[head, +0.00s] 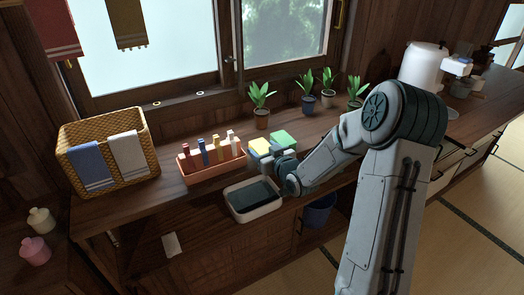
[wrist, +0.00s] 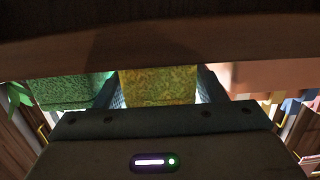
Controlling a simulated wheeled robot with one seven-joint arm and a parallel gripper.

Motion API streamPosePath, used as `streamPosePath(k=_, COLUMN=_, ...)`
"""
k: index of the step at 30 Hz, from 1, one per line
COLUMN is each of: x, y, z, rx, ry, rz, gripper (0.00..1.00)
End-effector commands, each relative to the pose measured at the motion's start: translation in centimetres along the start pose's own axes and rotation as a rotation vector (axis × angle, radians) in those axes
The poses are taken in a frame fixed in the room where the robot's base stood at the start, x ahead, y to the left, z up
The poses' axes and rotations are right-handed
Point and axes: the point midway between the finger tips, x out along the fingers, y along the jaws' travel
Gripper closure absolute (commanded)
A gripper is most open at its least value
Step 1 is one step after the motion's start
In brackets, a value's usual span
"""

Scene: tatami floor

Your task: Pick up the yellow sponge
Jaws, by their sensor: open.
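The yellow sponge (head: 259,147) lies on the wooden counter beside a green sponge (head: 284,139). My gripper (head: 271,157) is low over the counter at the near side of the yellow sponge and partly hides it. In the wrist view the yellow sponge (wrist: 158,88) fills the space between the two fingers of my open gripper (wrist: 157,95). I cannot tell whether either finger touches it. The green sponge also shows in the wrist view (wrist: 72,92), outside the fingers.
An orange holder (head: 213,165) with several coloured bottles stands just left of the yellow sponge. A pale-rimmed basin (head: 232,203) is in front. Several potted plants (head: 261,112) stand behind. A wicker basket (head: 75,130) with towels is at the left.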

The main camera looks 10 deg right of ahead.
Motion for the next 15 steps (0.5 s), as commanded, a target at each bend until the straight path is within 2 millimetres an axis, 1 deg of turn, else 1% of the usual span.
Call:
streamPosePath(k=1, x=0.64, y=-0.05, z=0.03, rx=0.0, ry=0.001, rz=-0.001, gripper=0.36)
streamPosePath(k=4, x=1.25, y=-0.06, z=0.02, rx=0.0, ry=0.0, rz=-0.001, gripper=0.36)
streamPosePath(k=11, x=1.31, y=-0.03, z=0.02, rx=-0.001, ry=0.0, rz=0.0, gripper=0.36)
streamPosePath(k=12, x=1.3, y=-0.02, z=0.02, rx=-0.001, ry=0.0, rz=0.0, gripper=0.47)
streamPosePath(k=14, x=1.29, y=-0.02, z=0.03, rx=-0.001, ry=0.0, rz=0.0, gripper=0.64)
streamPosePath(k=15, x=1.29, y=-0.02, z=0.03, rx=-0.001, ry=0.0, rz=0.0, gripper=0.69)
